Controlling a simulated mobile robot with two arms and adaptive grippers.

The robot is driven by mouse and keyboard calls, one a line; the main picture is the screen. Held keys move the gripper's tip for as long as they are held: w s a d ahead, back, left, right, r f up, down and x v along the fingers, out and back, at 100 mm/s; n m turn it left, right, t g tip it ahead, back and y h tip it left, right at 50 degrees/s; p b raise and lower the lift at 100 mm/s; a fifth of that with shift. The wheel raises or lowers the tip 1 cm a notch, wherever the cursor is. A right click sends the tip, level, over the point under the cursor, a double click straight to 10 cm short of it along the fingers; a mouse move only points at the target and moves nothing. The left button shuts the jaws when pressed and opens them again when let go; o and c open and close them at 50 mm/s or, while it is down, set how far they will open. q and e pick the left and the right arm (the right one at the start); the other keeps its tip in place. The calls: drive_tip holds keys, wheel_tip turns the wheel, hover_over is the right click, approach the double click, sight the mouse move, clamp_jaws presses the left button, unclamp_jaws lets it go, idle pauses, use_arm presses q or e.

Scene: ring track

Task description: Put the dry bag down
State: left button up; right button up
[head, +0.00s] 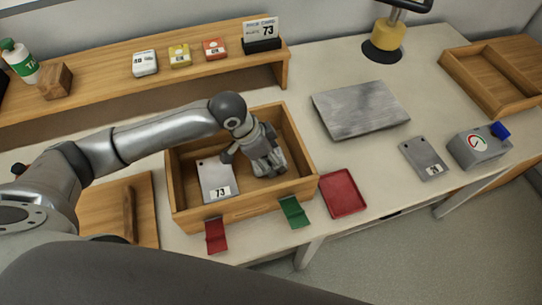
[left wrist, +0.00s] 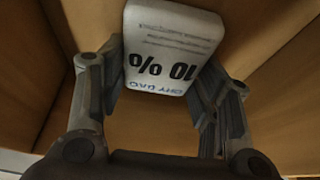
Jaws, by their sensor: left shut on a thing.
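The dry bag (left wrist: 172,50) is a small white packet with "10 %" and blue lettering, upside down in the left wrist view. My left gripper (left wrist: 165,95) is shut on it, with a finger at each side. In the head view my left gripper (head: 268,165) points down inside the right half of an open wooden box (head: 243,206), and it hides the bag there. I cannot tell whether the bag touches the box floor. My right gripper is not in view.
A grey card marked 73 (head: 216,181) lies in the box's left half. Red (head: 216,236) and green (head: 294,212) tabs hang at its front. A red tray (head: 343,194), grey slab (head: 360,108) and grey gauge box (head: 478,148) stand right. A wooden shelf (head: 110,84) runs behind.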

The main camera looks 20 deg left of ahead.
use_arm(q)
drive_tip(key=shift+f, duration=0.55)
drive_tip(key=o, duration=1)
drive_tip(key=shift+f, duration=0.15)
drive_tip(key=v, duration=1.2)
